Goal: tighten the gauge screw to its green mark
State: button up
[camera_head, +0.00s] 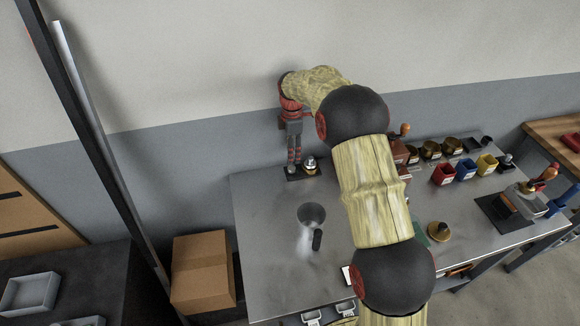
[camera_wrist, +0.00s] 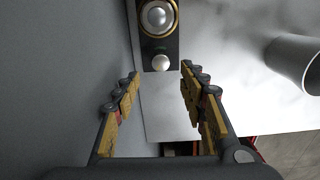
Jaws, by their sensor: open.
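A black base plate (camera_wrist: 146,50) lies at the table's left back corner. It carries a silver dome in a brass ring (camera_wrist: 158,16) and a small pale round knob (camera_wrist: 160,63). A faint green mark (camera_wrist: 160,48) shows between them; I cannot tell which part is the screw. The dome also shows in the head view (camera_head: 310,163). My gripper (camera_wrist: 161,74) is open and empty, pointing down. Its fingertips lie to either side of the knob in the wrist view, with no contact visible. In the head view my gripper (camera_head: 294,160) hangs over the plate's left part.
A grey metal cup (camera_head: 311,213) stands on the steel table (camera_head: 270,270), with a dark handle-like piece in front. Red, blue and yellow bins (camera_head: 466,168) and brass-coloured cups stand to the right. The wall is close behind. A cardboard box (camera_head: 202,270) stands left of the table.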

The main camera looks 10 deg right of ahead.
aim_at(292, 168)
notch_tip(292, 168, down, 8)
jog(key=shift+r+b, duration=0.15)
jog(key=shift+b, duration=0.9)
jog(key=c, duration=0.4)
grip_shut()
